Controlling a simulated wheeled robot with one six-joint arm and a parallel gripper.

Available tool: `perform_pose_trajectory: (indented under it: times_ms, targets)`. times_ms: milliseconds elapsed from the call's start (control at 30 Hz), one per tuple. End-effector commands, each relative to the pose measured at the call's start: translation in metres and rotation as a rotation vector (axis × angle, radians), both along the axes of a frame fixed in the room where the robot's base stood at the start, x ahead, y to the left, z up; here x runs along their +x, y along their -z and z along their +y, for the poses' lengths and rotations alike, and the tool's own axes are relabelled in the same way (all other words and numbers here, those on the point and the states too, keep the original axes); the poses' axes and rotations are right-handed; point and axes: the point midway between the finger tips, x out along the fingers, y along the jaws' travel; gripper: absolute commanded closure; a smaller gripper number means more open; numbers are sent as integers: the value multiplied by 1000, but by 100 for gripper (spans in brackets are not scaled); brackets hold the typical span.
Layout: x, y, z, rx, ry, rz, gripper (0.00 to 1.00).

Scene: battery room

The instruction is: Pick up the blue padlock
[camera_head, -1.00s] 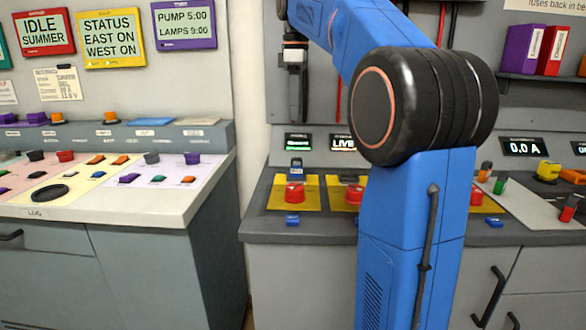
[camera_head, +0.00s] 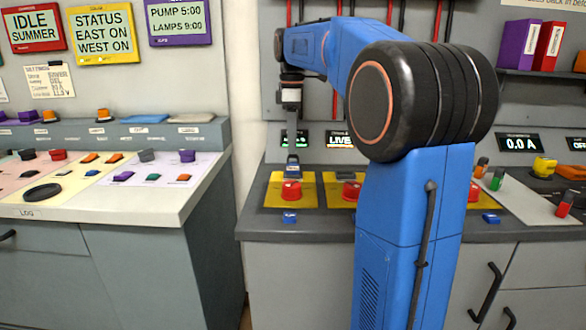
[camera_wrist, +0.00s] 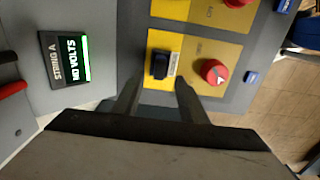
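A small dark blue-black block (camera_wrist: 160,65) stands at the edge of a yellow plate, beside a pale label, in the wrist view.
The red knob also shows right of the block in the wrist view (camera_wrist: 215,71). Small bright blue tags (camera_head: 289,217) lie along the front of the grey bench (camera_head: 330,227). A lit "NO VOLTS" display (camera_wrist: 70,58) is left of the block. More red knobs (camera_head: 351,190) stand to the right.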

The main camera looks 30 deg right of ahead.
Motion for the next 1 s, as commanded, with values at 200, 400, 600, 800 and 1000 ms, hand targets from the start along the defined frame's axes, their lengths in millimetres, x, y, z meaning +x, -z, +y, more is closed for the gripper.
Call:
perform_pose_trajectory:
  times_ms: [200, 400, 600, 800, 1000]
  targets:
    - [0, 12, 0, 0, 0, 0, 61]
    - [-1, 39, -2, 0, 0, 0, 61]
    - [-1, 56, -2, -1, 0, -1, 61]
    - [0, 57, -2, -1, 0, -1, 61]
    - [0, 57, -2, -1, 0, -1, 97]
